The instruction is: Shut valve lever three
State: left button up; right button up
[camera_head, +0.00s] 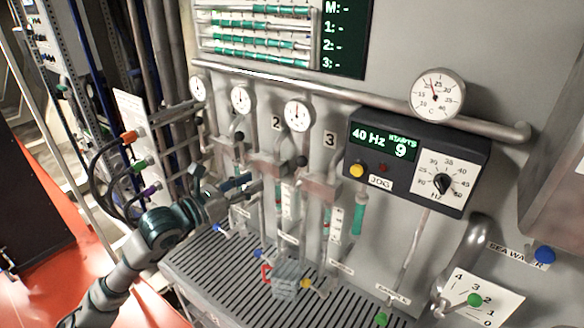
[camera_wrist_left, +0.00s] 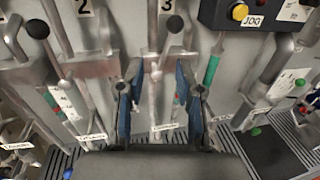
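Valve lever three has a black ball knob (camera_head: 302,161) on a thin metal rod, by the plate marked 3 (camera_head: 330,139). In the left wrist view, its knob (camera_wrist_left: 175,24) is at the upper middle, and the rod slants down to the valve body. My left gripper (camera_head: 250,181) reaches in from the left in the head view. In the wrist view its two blue-padded fingers (camera_wrist_left: 160,80) are apart, below the knob, with the valve three pipe line showing between them. I see no contact with the lever; depth is hard to tell. My right gripper is not in view.
Valve lever two's black knob (camera_wrist_left: 38,29) stands left of my gripper. A control box (camera_head: 418,168) with dial is to the right. Gauges (camera_head: 298,114) hang above the valves. A slatted grate (camera_head: 210,262) with a small grey jug (camera_head: 287,280) lies below.

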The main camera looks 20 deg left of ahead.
pick_arm(q)
jog(key=shift+b+v, duration=1.95)
jog(key=shift+v, duration=0.8)
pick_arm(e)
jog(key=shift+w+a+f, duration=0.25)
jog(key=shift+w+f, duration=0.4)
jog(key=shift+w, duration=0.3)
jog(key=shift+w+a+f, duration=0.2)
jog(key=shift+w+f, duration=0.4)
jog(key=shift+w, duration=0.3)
pick_arm(q)
jog(key=shift+r, duration=0.1)
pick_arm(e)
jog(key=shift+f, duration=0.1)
pick_arm(q)
jog(key=v, duration=1.2)
